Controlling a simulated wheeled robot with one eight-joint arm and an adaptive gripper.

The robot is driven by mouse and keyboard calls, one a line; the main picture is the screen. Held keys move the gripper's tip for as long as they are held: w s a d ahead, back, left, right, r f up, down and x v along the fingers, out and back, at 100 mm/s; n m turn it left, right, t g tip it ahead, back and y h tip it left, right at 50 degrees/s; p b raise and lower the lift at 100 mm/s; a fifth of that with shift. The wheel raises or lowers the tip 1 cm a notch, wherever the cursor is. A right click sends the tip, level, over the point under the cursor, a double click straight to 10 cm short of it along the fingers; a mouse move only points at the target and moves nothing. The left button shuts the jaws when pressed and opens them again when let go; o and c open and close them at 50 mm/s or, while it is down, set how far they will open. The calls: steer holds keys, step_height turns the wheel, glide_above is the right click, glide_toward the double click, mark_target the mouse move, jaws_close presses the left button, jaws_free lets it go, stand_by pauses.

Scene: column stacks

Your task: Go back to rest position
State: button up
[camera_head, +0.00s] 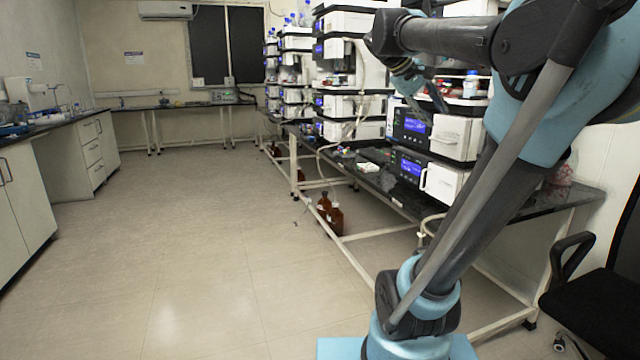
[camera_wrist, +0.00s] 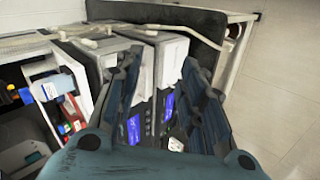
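My gripper (camera_wrist: 160,62) shows in the wrist view with its two dark blue fingers apart. Between them I see only instruments further off, so it is open and empty. In the head view my gripper (camera_head: 436,98) is small and partly hidden behind my raised arm. It is in front of the instrument stack on the right-hand bench. The stack has white modules with blue displays (camera_head: 414,126). In the wrist view a blue display (camera_wrist: 134,128) shows between the fingers. I cannot tell the exact gap between gripper and stack.
A dark bench (camera_head: 400,196) with tall instrument stacks (camera_head: 352,104) runs along the right. Brown bottles (camera_head: 335,218) stand under it. A black chair (camera_head: 600,290) is at the lower right. White cabinets (camera_head: 22,212) line the left. The tiled floor (camera_head: 190,240) between is clear.

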steer(key=s+a+f+y, duration=0.2)
steer(key=s+a+f, duration=0.2)
steer(key=f, duration=0.9)
steer(key=s+a+f+m+y, duration=0.1)
steer(key=s+a+f+y, duration=0.2)
steer(key=s+f, duration=0.6)
steer(key=s+a+f+y, duration=0.3)
steer(key=s+a+f, duration=0.2)
steer(key=f, duration=1.2)
steer(key=shift+s+a+m+g, duration=0.15)
steer(key=shift+s+m+g, duration=0.25)
steer(key=shift+s, duration=0.35)
steer(key=shift+r, duration=0.1)
steer(key=shift+c, duration=0.4)
